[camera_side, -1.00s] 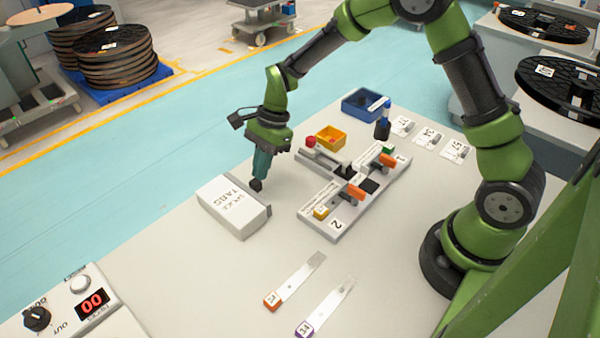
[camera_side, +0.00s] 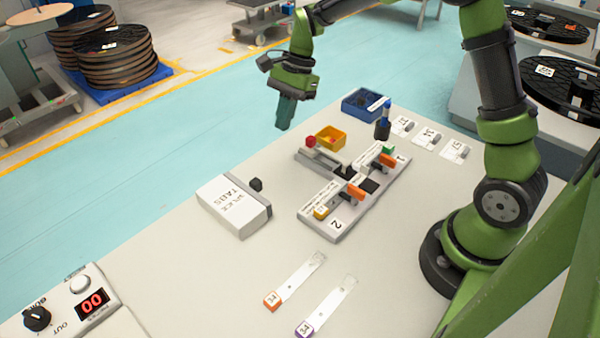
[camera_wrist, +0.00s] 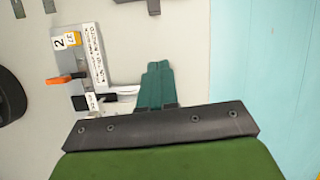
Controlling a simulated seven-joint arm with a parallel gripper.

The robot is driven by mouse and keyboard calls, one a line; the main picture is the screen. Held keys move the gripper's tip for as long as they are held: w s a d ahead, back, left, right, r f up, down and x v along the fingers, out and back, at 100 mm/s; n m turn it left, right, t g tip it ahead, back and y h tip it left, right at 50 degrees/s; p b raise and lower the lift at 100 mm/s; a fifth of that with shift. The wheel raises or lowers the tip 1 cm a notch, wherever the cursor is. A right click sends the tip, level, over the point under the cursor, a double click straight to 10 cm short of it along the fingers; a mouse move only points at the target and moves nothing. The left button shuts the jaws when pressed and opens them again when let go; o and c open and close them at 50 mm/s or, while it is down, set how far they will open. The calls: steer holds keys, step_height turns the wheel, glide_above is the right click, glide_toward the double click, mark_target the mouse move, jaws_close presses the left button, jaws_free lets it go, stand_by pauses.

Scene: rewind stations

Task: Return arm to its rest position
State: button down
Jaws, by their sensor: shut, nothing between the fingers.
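My gripper (camera_side: 285,112) has teal fingers and is held up in the air, above the far-left part of the table in the side view. Its fingers are together with nothing between them; they also show pressed together in the wrist view (camera_wrist: 157,75). The gripper is well apart from both.
A grey splice fixture (camera_side: 345,195) with orange and black parts stands mid-table, with a yellow bin (camera_side: 331,137) and a blue bin (camera_side: 362,104) behind it. Two labelled strips (camera_side: 294,281) (camera_side: 327,307) lie in front. A counter box (camera_side: 75,300) stands at front left.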

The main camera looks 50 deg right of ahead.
steer(key=s+r+n+t, duration=0.2)
steer(key=s+r+n, duration=0.2)
steer(key=s, duration=0.3)
steer(key=s+r+n+t+h, duration=0.1)
steer(key=s+r+n+t, duration=0.1)
steer(key=s, duration=0.5)
steer(key=s+r+n+t+h, duration=0.1)
steer(key=s+r+n+t, duration=0.2)
steer(key=s+r+n, duration=0.2)
steer(key=shift+s+a+r+n, duration=0.15)
steer(key=shift+s+r+n, duration=0.2)
steer(key=shift+s+n, duration=0.6)
